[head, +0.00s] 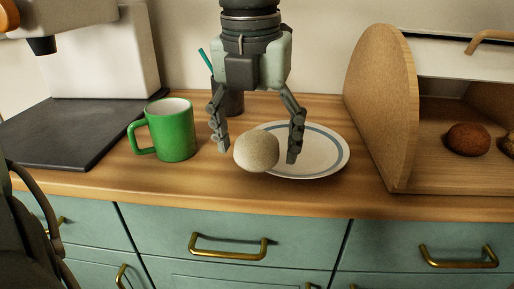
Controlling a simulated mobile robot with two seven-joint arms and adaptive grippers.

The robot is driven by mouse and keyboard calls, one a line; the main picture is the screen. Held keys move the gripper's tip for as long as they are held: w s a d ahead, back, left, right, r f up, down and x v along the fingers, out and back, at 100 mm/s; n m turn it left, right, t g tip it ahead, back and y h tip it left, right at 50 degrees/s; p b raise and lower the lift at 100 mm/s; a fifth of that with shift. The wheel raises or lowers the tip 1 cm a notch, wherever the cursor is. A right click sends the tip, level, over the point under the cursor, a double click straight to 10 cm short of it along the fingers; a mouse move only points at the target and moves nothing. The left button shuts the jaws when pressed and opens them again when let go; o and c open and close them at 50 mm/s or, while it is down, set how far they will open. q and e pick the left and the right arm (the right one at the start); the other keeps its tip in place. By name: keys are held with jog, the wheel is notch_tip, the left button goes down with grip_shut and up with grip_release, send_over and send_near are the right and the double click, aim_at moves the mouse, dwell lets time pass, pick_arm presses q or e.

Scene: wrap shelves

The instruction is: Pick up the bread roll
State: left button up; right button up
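A pale, speckled, rounded bread roll (256,151) is at the left edge of a white plate (322,157) with a blue ring, on the wooden counter. It overlaps the plate's rim in the head view; I cannot tell whether it rests on the plate or floats slightly above it. My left gripper (258,154) points down from above with its fingers spread, one to each side of the roll. Gaps show between the fingers and the roll. My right gripper is not in view.
A green mug (171,130) stands left of the gripper. A dark cup (231,103) with a teal straw is behind it. A wooden bread box (384,108) at right holds brown rolls (467,139). A dark mat (65,131) lies at left. Teal drawers are below the counter.

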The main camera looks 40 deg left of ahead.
pick_arm(q)
jog(key=c, duration=1.1)
jog(key=shift+r, duration=0.15)
